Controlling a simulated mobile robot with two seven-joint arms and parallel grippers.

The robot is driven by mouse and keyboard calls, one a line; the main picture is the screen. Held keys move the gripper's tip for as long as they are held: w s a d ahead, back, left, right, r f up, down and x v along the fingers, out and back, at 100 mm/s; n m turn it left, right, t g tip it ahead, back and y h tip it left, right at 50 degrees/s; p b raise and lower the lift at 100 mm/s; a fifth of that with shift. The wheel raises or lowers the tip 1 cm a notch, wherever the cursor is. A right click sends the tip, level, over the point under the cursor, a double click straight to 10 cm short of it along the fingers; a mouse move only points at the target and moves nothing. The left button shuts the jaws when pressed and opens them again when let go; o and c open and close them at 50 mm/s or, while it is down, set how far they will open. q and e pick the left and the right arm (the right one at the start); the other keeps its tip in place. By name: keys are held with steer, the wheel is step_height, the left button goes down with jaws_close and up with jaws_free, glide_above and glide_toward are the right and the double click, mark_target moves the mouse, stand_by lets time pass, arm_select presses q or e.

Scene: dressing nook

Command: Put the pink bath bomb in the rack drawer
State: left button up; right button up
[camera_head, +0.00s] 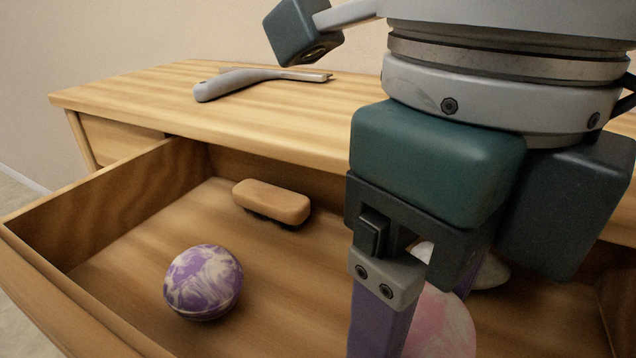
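The pink bath bomb (446,326), pink with white marbling, is at the lower right, low over or in an open wooden drawer (98,212). My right gripper (425,322) points down into the drawer from the upper right. Its near finger covers the left side of the pink bath bomb, and its far finger is mostly hidden. The bath bomb appears to lie between the fingers. I cannot tell whether they grip it or whether it touches the drawer floor. My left gripper is not in view.
A purple and white bath bomb (203,282) and a wooden brush (272,202) lie in the drawer. A pale object (490,272) is partly hidden behind my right gripper. A grey curved-handled tool (245,81) lies on the wooden top (150,94). Drawer floor shows between them.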

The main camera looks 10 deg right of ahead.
step_height(320, 180, down, 4)
steer(key=shift+r+b, duration=0.1)
steer(key=shift+b, duration=0.45)
steer(key=shift+f, duration=0.2)
steer(key=shift+f, duration=0.2)
steer(key=o, duration=1.4)
steer(key=shift+r, duration=0.1)
steer(key=shift+r, duration=0.1)
